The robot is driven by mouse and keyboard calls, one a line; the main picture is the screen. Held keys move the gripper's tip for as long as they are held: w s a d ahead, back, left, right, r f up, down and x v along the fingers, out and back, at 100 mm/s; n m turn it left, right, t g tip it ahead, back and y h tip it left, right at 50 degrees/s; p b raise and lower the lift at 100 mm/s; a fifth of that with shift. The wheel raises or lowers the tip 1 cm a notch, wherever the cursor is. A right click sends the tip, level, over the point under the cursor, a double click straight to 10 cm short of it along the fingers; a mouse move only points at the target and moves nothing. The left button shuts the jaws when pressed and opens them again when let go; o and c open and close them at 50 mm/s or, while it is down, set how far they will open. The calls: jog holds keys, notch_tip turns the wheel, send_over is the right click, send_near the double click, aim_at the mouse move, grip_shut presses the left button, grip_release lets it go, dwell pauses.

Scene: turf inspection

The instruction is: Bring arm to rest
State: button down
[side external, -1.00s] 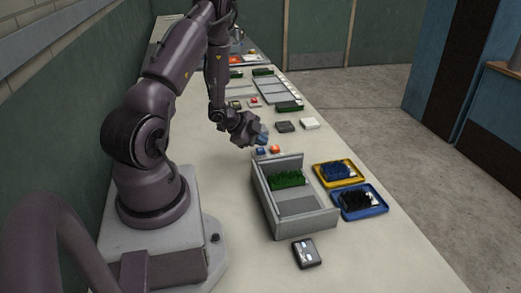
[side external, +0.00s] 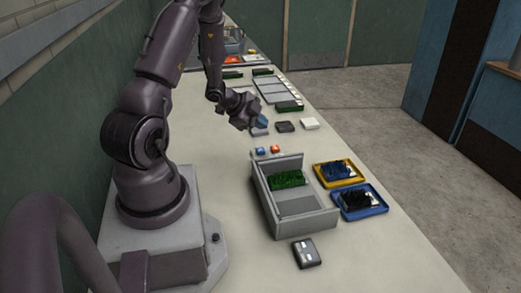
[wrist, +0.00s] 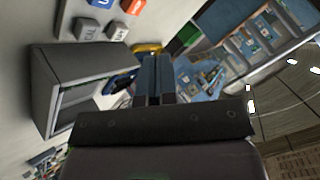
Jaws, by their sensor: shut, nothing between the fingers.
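My gripper (side external: 258,129) is in the air over the bench, beyond the grey open box and left of the dark block in the side view. Its blue fingers are together with nothing between them. In the wrist view the closed fingers (wrist: 157,78) point up the picture, past the grey box (wrist: 82,75) at the left.
The grey box (side external: 322,222) holds a green turf piece (side external: 287,180). Right of it are a yellow tray (side external: 361,181) and a blue tray (side external: 379,211). A dark device (side external: 306,253) lies in front. Small blocks and a grey rack (side external: 272,90) stand farther back.

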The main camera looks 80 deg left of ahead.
jog(key=shift+f, duration=0.1)
jog(key=s+a+f+n+g+y, duration=0.2)
jog(key=s+n+g, duration=0.1)
jog(key=s, duration=0.1)
notch_tip(320, 180, up, 7)
jog(key=d+n+g+y, duration=0.2)
jog(key=n+g, duration=0.2)
jog(key=n, duration=0.1)
jog(key=s+d+r+t+h, duration=0.1)
jog(key=d+r, duration=0.5)
jog(key=d, duration=0.4)
jog(key=s+d+r+t+h, duration=0.1)
jog(key=d+r+h, duration=0.1)
jog(key=d+r, duration=0.5)
jog(key=s+d+r+t+h, duration=0.1)
jog(key=d+r, duration=0.5)
jog(key=d, duration=0.7)
jog(key=shift+s+d+r+h, duration=0.2)
jog(key=shift+s+r+h, duration=0.05)
jog(key=shift+s+h, duration=0.2)
